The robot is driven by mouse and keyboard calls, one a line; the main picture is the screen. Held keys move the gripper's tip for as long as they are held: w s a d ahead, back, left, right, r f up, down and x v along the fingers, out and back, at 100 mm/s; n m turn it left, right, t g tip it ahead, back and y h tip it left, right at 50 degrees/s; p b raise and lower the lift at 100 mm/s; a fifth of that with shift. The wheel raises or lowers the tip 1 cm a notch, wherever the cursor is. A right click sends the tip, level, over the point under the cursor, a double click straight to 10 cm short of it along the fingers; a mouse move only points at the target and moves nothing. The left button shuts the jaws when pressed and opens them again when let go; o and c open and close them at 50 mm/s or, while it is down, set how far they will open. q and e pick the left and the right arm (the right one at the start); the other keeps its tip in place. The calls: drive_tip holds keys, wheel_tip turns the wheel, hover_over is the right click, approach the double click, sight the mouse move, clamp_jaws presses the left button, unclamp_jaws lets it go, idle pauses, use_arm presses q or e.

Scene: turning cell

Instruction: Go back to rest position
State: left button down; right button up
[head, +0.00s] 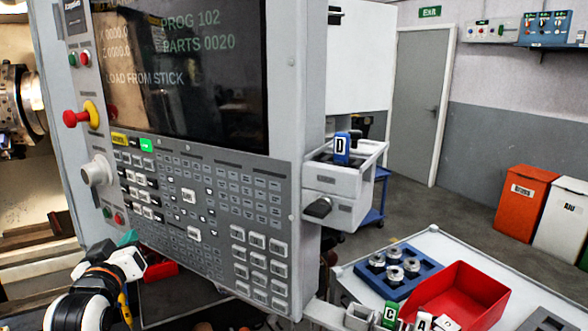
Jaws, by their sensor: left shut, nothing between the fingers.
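My left gripper (118,257) is at the lower left, at the end of my black and white arm. It is shut and empty, close to the lower left corner of the control panel (215,215). Whether it touches the panel I cannot tell. My right gripper is not in view. The panel's screen (190,75) reads "PROG 102", "PARTS 0020" and "LOAD FROM STICK". A blue stick marked D (342,148) stands upright in the grey holder (335,187) on the panel's right side.
A table (432,243) at lower right bears a blue tray (425,270) with several metal rings and a red bin (462,296). A green stick marked C (390,313) is at its front. Orange (525,203) and white (565,220) bins stand behind. Grey floor lies between.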

use_arm(q)
drive_tip(key=s+d+f+m+g+h, duration=0.1)
drive_tip(key=s+d+f+g, duration=0.2)
drive_tip(key=f, duration=0.4)
drive_tip(key=s+d+f+m+g+h, duration=0.1)
drive_tip(key=s+d+f+m+g, duration=0.1)
drive_tip(key=s+f, duration=0.5)
drive_tip(key=s+d+f+m+g+h, duration=0.1)
drive_tip(key=s+d+f+g, duration=0.15)
drive_tip(key=f, duration=0.55)
drive_tip(key=s+d+f+m+g, duration=0.1)
drive_tip(key=s+d+f+g, duration=0.15)
drive_tip(key=s, duration=0.35)
drive_tip(key=s+d+f+m+g, duration=0.1)
drive_tip(key=s+f+g, duration=0.1)
drive_tip(key=s+f, duration=0.35)
drive_tip(key=s+d+f+m+g, duration=0.1)
drive_tip(key=s+d+f+g, duration=0.1)
drive_tip(key=s, duration=0.5)
wheel_tip(320, 180, down, 29)
drive_tip(key=s+g+b, duration=0.1)
drive_tip(key=s, duration=0.2)
drive_tip(key=s+a+f+m+g+b, duration=0.1)
drive_tip(key=s+a+f, duration=0.2)
drive_tip(key=s+f, duration=1.2)
drive_tip(key=shift+s+f, duration=0.35)
drive_tip(key=shift+s, duration=0.05)
